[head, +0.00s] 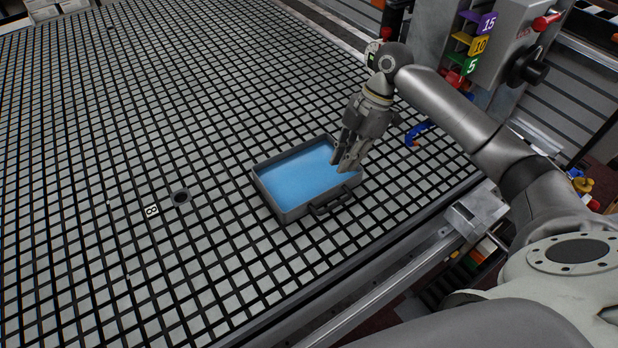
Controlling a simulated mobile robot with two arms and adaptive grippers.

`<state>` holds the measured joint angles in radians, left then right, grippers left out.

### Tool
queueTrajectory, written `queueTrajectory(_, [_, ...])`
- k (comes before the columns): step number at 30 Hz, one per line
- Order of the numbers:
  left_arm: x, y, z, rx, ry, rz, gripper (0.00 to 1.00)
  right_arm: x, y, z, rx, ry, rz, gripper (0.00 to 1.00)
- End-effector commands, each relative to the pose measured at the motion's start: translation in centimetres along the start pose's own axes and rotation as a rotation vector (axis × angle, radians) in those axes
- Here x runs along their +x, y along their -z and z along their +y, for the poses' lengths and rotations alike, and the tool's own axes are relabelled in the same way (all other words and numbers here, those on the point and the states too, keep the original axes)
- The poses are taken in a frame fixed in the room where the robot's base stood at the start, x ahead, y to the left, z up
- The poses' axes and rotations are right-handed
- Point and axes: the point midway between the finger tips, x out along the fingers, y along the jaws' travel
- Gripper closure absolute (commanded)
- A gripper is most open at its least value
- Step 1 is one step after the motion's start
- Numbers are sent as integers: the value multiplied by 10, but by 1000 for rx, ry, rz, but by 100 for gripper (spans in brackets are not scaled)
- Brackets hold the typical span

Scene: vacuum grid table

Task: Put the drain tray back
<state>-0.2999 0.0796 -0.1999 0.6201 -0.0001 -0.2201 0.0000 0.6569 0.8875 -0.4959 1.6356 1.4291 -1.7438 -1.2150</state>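The drain tray (268,196) is a shallow grey tray with a bright blue inside. It sits flat on the grid table in the head view, with a dark handle (331,202) on its near side. My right gripper (342,162) reaches down over the tray's right end. Its two fingers show apart, with a gap between them, and I see nothing held. The gripper hides part of the tray's right rim, and I cannot tell whether the fingertips touch it. My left gripper is not in view.
The grid table (150,110) is mostly clear to the left, with a round dark hole (181,197) and a small "8" label (151,211). A blue curved item (420,130) lies right of the gripper. A grey machine unit with coloured number tags (480,45) stands at the back right.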

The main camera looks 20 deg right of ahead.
Motion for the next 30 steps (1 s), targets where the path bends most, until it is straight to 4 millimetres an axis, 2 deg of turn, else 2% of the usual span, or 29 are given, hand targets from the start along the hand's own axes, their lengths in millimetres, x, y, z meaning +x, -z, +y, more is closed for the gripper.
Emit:
queueTrajectory(4, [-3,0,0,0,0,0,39,10,0,-1,-36,3,4,86])
queueTrajectory(12, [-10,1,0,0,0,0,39,49,0,0,-35,2,4,86])
queueTrajectory(19, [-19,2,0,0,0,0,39,67,4,0,-35,3,4,86])
queueTrajectory(25, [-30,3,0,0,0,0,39,98,7,2,-33,3,4,86])
queueTrajectory(30, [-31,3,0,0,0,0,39,108,6,3,-35,-1,3,86])
